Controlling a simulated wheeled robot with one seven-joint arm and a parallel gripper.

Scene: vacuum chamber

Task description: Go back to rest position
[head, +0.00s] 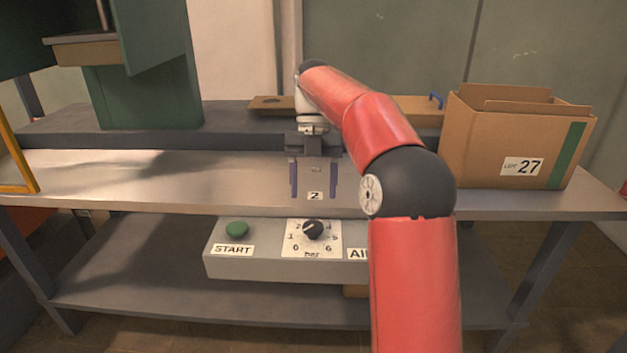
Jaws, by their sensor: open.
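My gripper (314,179) is at the end of my red arm, in the middle of the head view. It points downward with its two purple-grey fingers apart, and nothing shows between them but the bench surface and a small "2" label. The gripper is above or in front of the grey workbench (130,180); its exact height over the bench is hard to tell. Below it in the picture is a control box (260,266) with a green START button (237,229) and a black dial (313,229). My forearm hides the box's right part.
An open cardboard box (480,145) marked LOT 27 stands on the bench at right. A wooden board (272,104) with a hole lies behind my gripper. A green cabinet-like structure (150,90) stands at left, with a yellow frame (15,155) at the edge. The bench's left front is clear.

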